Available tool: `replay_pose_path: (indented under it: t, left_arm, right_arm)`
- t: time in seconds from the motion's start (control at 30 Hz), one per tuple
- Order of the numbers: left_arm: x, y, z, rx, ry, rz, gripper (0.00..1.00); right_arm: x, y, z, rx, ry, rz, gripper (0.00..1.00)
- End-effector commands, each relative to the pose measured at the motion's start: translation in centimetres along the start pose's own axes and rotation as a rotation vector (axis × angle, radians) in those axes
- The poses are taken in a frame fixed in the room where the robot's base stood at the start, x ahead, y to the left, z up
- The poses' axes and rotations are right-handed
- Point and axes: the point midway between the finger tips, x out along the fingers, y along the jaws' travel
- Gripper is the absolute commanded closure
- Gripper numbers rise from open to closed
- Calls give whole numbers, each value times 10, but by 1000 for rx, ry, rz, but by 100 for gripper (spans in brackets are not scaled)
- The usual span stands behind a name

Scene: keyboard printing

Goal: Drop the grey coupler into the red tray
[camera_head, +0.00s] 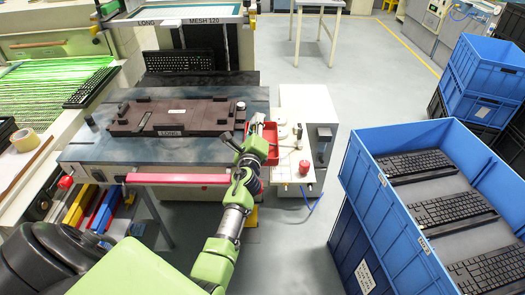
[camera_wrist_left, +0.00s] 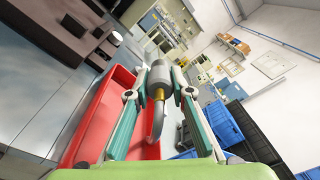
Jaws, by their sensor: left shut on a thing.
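My left gripper (camera_wrist_left: 158,82) is shut on the grey coupler (camera_wrist_left: 157,73), a small grey cylinder with a brass-coloured part below it. In the head view my left gripper (camera_head: 258,125) is over the red tray (camera_head: 271,136), and the coupler is too small there to make out clearly. The red tray also shows in the left wrist view (camera_wrist_left: 92,122), under and to the left of the fingers. The arm and gripper hide part of the tray in the head view. My right gripper is not in view.
A dark fixture plate (camera_head: 165,117) lies on the bench left of the tray. A white side table (camera_head: 307,112) with small parts stands right of it. A blue crate (camera_head: 400,215) holding several keyboards stands at the right. Open floor lies between bench and crate.

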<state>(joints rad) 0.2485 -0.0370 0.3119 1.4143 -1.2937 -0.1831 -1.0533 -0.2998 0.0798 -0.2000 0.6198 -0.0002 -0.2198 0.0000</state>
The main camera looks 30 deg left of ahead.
Motion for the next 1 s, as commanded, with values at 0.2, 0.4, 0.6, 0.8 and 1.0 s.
replay_pose_path:
  t: [0.2,0.4,0.6,0.8,1.0]
  left_arm:
    - [0,7,-6,-1,0,-2,100]
    - [0,7,-6,0,0,-2,71]
    - [0,7,-6,0,0,-1,60]
    - [-1,8,-6,1,0,0,60]
    - [-20,8,-6,3,1,-1,60]
  right_arm:
    - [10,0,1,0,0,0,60]
    - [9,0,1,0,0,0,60]
    - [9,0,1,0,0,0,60]
    - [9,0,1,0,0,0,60]
    - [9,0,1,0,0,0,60]
